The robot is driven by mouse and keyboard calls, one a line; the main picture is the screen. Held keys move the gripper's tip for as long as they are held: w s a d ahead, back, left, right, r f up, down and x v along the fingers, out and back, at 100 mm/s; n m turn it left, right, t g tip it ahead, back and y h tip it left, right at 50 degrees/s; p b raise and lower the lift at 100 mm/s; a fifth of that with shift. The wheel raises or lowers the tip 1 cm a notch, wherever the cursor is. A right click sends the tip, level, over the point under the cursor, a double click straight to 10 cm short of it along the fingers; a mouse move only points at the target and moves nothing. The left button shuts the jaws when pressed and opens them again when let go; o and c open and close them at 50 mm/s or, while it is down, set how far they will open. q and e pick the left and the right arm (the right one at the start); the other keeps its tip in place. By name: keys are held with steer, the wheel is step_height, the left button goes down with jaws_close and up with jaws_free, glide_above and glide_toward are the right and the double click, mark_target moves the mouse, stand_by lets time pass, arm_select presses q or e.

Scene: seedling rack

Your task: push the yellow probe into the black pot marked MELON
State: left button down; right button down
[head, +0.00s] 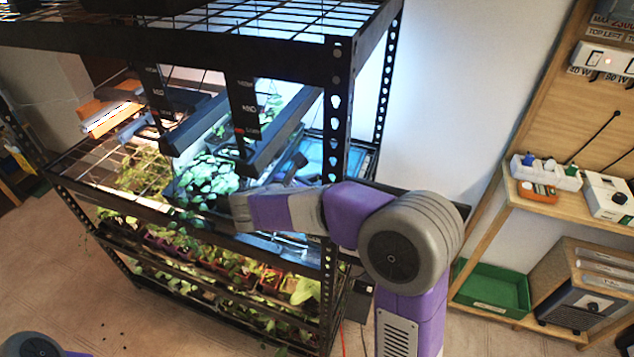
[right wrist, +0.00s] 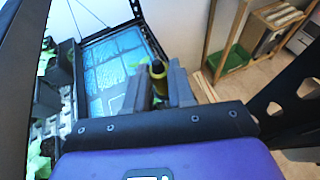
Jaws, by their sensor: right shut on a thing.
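My right arm reaches into the rack from the right in the head view, with its gripper (head: 240,212) at the middle shelf beside leafy seedlings. In the right wrist view my right gripper (right wrist: 158,92) is shut on the yellow probe (right wrist: 157,70), whose dark top stands up between the fingers. The probe's lower end is hidden. Dark pots (right wrist: 48,92) with green leaves stand at the left of the right wrist view. I cannot read a MELON mark on any of them. My left gripper is out of view.
The black metal rack (head: 335,130) has posts and hanging lamp bars (head: 280,133) close around my right arm. A blue-lit tray (right wrist: 112,62) lies beyond the gripper. A wooden shelf (head: 545,205) and a green crate (head: 490,290) stand at the right.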

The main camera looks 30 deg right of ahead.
steer(key=shift+f+b, duration=2.8)
steer(key=shift+f, duration=1.15)
steer(key=c, duration=0.9)
jaws_free()
steer(key=p+v, duration=0.1)
steer(key=v, duration=0.6)
steer(key=shift+s+a+r, duration=0.15)
steer(key=shift+a+r, duration=0.05)
steer(key=shift+a, duration=0.05)
steer(key=b+x, duration=0.1)
steer(key=x, duration=0.6)
steer(key=shift+d+f, duration=0.15)
steer(key=shift+f, duration=0.05)
steer(key=shift+w+d+r+p, duration=0.1)
steer(key=shift+w+r+p, duration=0.1)
steer(key=shift+r+p, duration=1.4)
